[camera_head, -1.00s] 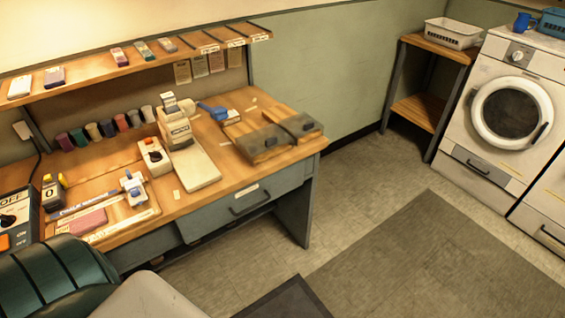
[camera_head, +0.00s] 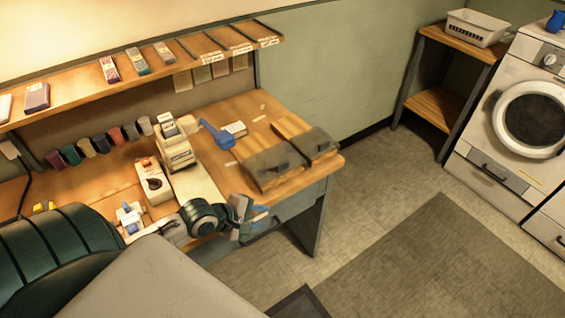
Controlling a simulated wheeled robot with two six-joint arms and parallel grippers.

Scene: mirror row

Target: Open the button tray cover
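Two shallow wooden trays with dark, see-through covers sit side by side at the right end of the desk: a left covered tray (camera_head: 268,166) and a right covered tray (camera_head: 316,142). Both covers are down, each with a small dark handle on it. I cannot tell which one holds buttons; the contents are hidden. My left gripper (camera_head: 255,210) is at the desk's front edge, below and a little left of the left tray, apart from it. Its fingers look spread and empty. My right gripper is not in view.
A white label machine (camera_head: 176,150) and a blue-handled tool (camera_head: 215,134) stand left of the trays. A shelf (camera_head: 140,72) runs above the back of the desk. A drawer front (camera_head: 292,203) lies below the trays. Open floor (camera_head: 400,260) is to the right.

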